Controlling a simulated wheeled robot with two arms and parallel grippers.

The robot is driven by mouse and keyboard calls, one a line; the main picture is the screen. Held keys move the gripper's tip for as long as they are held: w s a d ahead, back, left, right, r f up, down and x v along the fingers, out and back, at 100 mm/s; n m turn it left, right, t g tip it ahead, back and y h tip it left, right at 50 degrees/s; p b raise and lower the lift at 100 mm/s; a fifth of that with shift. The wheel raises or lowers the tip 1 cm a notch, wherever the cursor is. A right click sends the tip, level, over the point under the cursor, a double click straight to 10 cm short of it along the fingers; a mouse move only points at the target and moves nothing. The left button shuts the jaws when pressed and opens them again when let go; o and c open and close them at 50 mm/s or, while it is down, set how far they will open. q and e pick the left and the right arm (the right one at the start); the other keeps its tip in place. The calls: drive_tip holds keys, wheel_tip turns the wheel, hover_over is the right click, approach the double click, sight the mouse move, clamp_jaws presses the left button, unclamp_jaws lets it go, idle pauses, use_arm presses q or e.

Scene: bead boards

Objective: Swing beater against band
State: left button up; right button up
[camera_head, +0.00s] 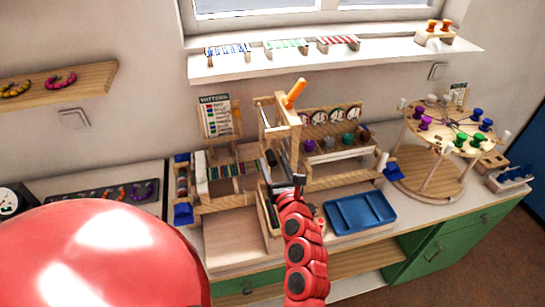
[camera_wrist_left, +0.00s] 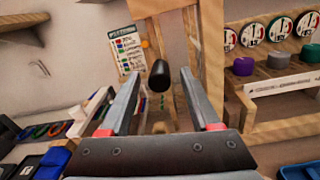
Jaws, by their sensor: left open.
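A wooden loom-like frame (camera_head: 267,115) stands upright mid-bench, with an orange handle (camera_head: 294,93) tilted at its top. I cannot tell for sure which part is the beater. Coloured strands (camera_head: 232,170), perhaps the band, lie low to the left of the frame. My left gripper (camera_head: 277,163) is in front of the frame, above the bench, and hides its lower part. In the left wrist view the left gripper (camera_wrist_left: 158,100) is open, its fingers apart. A black round-ended knob (camera_wrist_left: 158,74) shows between and beyond the fingers; contact is not visible. My right gripper is not in view.
A pattern card (camera_head: 215,115) stands left of the frame. A rack with dials and coloured pots (camera_head: 335,140) is close on the right. A blue tray (camera_head: 360,212) lies at the front. A round peg table (camera_head: 430,185) stands farther right.

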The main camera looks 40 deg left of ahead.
use_arm(q)
drive_tip(key=shift+w+a, duration=0.45)
drive_tip(key=shift+a, duration=0.15)
clamp_jaws()
idle(1.1)
